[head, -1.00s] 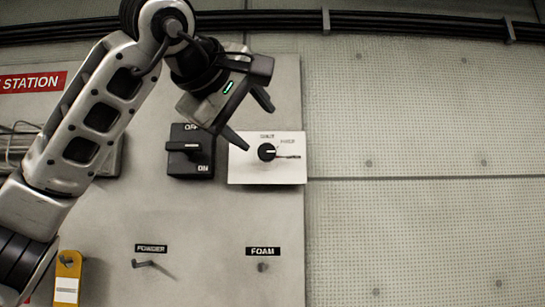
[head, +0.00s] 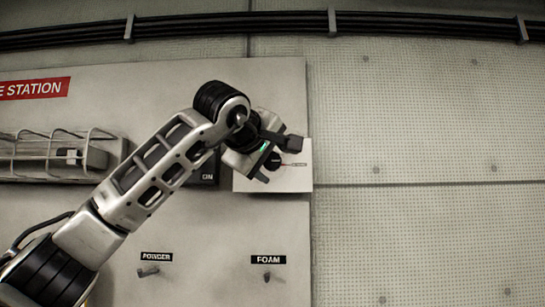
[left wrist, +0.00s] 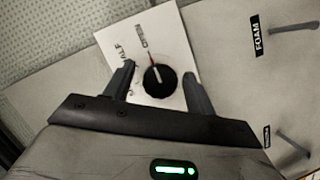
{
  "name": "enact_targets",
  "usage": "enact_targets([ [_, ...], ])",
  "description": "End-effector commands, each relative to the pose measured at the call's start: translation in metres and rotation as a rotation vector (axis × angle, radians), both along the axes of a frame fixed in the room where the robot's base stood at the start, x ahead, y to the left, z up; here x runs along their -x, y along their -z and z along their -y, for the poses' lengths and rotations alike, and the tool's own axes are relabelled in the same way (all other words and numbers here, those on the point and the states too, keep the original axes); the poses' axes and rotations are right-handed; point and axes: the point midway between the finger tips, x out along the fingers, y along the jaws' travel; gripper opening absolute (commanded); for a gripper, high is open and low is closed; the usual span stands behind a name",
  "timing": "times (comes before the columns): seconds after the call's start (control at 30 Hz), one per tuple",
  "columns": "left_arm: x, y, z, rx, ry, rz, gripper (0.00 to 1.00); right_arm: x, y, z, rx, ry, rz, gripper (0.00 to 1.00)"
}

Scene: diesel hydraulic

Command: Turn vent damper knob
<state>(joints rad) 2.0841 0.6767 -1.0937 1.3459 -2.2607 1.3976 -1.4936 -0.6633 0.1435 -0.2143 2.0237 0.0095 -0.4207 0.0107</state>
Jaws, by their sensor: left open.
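The vent damper knob is a round black knob (left wrist: 159,82) on a white plate (left wrist: 172,38), between the two fingers of my left gripper (left wrist: 160,71) in the left wrist view. A red line shows at the knob's edge, towards the OPEN label; a HALF label is beside it. In the head view my left gripper (head: 280,161) is open in front of the white plate (head: 302,182) and partly covers the dark knob (head: 273,161). I cannot tell whether the fingers touch the knob. My right gripper is not in view.
A black ON/OFF switch (head: 208,172) sits just left of the plate, mostly behind my arm. Hooks labelled POWDER (head: 148,271) and FOAM (head: 267,276) are below. A wire rack (head: 55,152) is at left. The wall at right (head: 420,230) is clear.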

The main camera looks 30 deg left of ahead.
Motion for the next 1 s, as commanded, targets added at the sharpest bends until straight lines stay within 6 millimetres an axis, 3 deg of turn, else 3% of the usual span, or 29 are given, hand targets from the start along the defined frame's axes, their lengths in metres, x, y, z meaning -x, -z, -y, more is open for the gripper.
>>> enact_targets([
  [0.4, -0.0093, 0.0026, -0.0010, 0.000, 0.001, 0.000, 0.56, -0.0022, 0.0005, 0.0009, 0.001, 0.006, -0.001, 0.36],
  [0.57, -0.0091, 0.0025, -0.0010, 0.000, 0.001, 0.000, 0.14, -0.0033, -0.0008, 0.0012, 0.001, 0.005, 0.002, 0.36],
  [0.6, -0.0090, 0.0025, -0.0010, 0.000, 0.001, 0.000, 0.11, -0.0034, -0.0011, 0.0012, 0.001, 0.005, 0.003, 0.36],
  [1.0, -0.0091, 0.0045, -0.0011, 0.057, 0.001, 0.027, 0.11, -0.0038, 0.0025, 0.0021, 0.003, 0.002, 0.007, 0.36],
])
